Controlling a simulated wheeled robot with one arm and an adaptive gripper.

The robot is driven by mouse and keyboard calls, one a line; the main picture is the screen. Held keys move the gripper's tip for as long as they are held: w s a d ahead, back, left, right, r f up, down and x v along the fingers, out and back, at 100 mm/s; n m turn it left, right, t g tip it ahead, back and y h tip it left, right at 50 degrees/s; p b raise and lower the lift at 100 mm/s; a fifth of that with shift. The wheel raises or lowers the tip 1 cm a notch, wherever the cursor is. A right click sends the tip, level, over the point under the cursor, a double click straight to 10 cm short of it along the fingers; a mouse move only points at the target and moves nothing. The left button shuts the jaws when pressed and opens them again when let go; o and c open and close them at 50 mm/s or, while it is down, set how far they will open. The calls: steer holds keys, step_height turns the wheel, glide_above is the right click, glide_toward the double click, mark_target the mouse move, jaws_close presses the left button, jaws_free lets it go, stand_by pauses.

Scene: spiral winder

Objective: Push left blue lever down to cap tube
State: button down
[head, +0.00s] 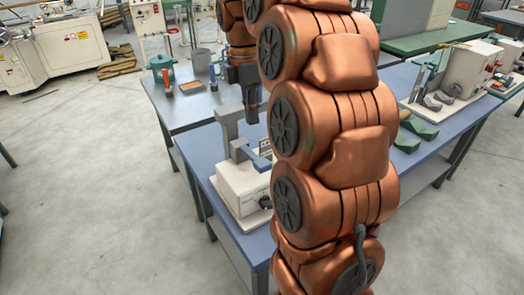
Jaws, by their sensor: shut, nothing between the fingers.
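A cream machine (240,187) with a grey upright bracket (228,128) stands on the blue-topped table, partly hidden behind my arm. A blue lever (257,158) sticks out on its right side, slanting up to the left; its right end is hidden by my arm. My dark gripper (251,118) points down and is shut and empty. In the picture it is above the lever, beside the bracket's top. Contact with the lever is not visible. No tube can be made out.
More machines (470,68) and green parts (418,128) stand on the right. Open floor (90,180) lies to the left.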

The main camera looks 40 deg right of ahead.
steer(key=shift+w+d+r+n, duration=0.2)
steer(key=shift+w+d+n, duration=0.05)
steer(key=shift+d, duration=0.25)
steer(key=shift+w+d+r+n, duration=0.2)
steer(key=shift+w+d+n, duration=0.1)
steer(key=shift+d, duration=0.15)
steer(key=shift+w+d+r+n, duration=0.2)
steer(key=shift+d+n, duration=0.05)
steer(key=shift+d, duration=0.25)
steer(key=p, duration=0.3)
glide_toward(265, 163)
steer(key=shift+f, duration=3.6)
steer(key=shift+f+b, duration=0.1)
steer(key=shift+b, duration=0.25)
steer(key=shift+s+f+t+b, duration=0.3)
steer(key=shift+f+t+b, duration=0.4)
steer(key=shift+b, duration=0.4)
steer(key=f+t+b, duration=0.1)
steer(key=b, duration=0.1)
steer(key=f+t+b, duration=0.1)
steer(key=b, duration=0.2)
steer(key=shift+s+f, duration=0.3)
